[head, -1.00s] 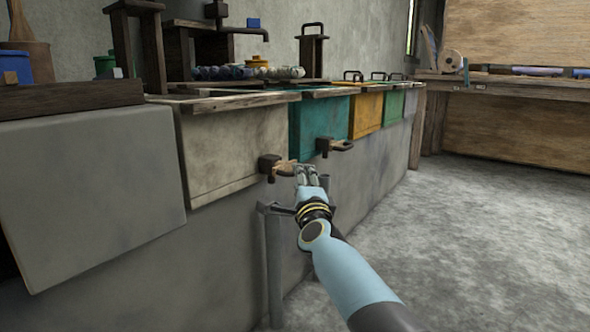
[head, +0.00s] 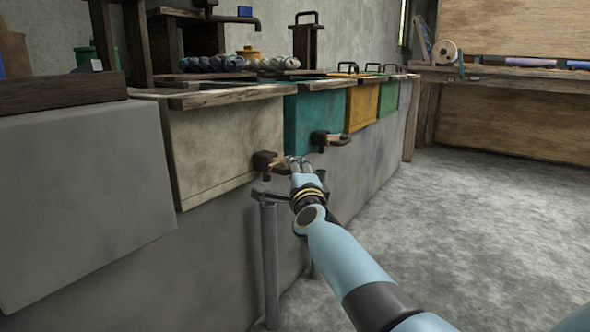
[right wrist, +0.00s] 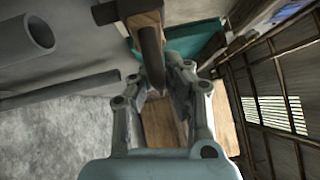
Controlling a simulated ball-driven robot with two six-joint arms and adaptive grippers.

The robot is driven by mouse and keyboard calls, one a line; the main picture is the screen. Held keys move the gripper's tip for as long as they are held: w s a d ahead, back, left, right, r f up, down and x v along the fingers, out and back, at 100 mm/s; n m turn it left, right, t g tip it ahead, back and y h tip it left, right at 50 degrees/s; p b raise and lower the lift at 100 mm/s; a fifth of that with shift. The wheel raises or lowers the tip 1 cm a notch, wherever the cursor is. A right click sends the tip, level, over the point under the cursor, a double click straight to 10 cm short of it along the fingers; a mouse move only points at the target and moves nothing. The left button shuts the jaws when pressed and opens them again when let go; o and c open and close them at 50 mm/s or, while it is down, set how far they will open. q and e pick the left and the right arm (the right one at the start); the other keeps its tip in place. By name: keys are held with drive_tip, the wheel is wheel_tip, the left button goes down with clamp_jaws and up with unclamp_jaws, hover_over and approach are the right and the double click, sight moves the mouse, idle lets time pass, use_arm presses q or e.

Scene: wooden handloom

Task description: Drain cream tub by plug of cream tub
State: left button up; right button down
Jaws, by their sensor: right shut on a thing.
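The cream tub (head: 215,145) is a pale, stained box in the row at left. Its plug (head: 265,162) sticks out low on the front right corner, a dark fitting with a short wooden handle. My right gripper (head: 299,163) is at the handle's outer end, shut on the plug. In the right wrist view, the fingers (right wrist: 163,75) close on either side of the plug (right wrist: 150,45), which enters from the top. The fingers hide part of the handle. I see no liquid flowing. My left gripper is not in view.
A teal tub (head: 310,122) with a similar plug (head: 330,139) stands just beyond, then yellow (head: 361,108) and green tubs. A grey upright pipe (head: 270,260) stands below the cream tub's plug. The floor at right is clear.

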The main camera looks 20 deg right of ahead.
drive_tip(key=shift+f, duration=0.15)
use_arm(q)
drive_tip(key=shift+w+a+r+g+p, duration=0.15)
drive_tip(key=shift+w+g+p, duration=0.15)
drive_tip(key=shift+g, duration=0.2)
use_arm(e)
drive_tip(key=shift+s+d+f, duration=0.1)
drive_tip(key=shift+s+d, duration=0.3)
drive_tip(key=shift+s, duration=0.2)
drive_tip(key=shift+s+d, duration=0.35)
drive_tip(key=shift+s, duration=0.2)
drive_tip(key=c, duration=1.5)
unclamp_jaws()
drive_tip(key=shift+o, duration=0.8)
drive_tip(key=s+a+f, duration=0.1)
drive_tip(key=s, duration=1)
drive_tip(key=shift+s+a+f, duration=0.25)
drive_tip(key=shift+s, duration=0.1)
